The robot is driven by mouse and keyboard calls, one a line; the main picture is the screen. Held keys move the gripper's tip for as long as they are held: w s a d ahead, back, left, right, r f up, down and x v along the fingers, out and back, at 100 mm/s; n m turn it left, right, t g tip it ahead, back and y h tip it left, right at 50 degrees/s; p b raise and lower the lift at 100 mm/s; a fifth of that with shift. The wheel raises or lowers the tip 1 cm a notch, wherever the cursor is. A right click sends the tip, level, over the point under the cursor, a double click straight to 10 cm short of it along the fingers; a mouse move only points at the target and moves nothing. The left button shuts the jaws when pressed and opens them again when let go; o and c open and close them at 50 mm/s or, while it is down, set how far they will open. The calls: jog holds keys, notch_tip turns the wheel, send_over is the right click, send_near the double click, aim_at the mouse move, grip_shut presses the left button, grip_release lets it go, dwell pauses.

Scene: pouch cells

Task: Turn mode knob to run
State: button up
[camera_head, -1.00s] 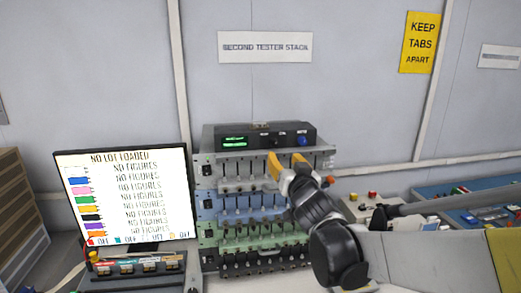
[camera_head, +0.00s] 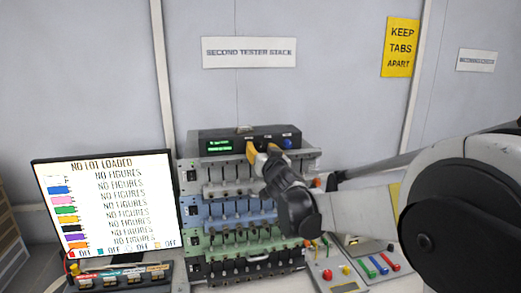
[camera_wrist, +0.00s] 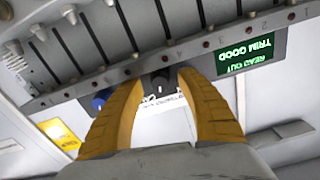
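My gripper (camera_head: 262,150) has its two yellow fingers at the front of the black control box (camera_head: 222,134) on top of the tester stack. In the wrist view the fingers (camera_wrist: 160,84) are apart, with a dark knob (camera_wrist: 158,80) between their tips and gaps on both sides. Whether they touch it I cannot tell. A blue knob (camera_head: 288,143) sits to the right on the box; it also shows in the wrist view (camera_wrist: 101,100). The green display (camera_wrist: 252,54) reads "TRIM GOOD". Knob labels are too small to read, so I cannot tell the mode knob's setting.
Tester rows with several levers (camera_head: 232,208) lie below the box. A monitor (camera_head: 107,203) reading "NO LOT LOADED" stands left. A panel with coloured buttons (camera_head: 346,270) lies lower right. My arm covers much of the right side.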

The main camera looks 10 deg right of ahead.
grip_shut()
jog(key=shift+n+p, duration=0.3)
jog(key=shift+n, duration=1.2)
jog(key=shift+o, duration=0.6)
grip_release()
jog(key=s, duration=1.2)
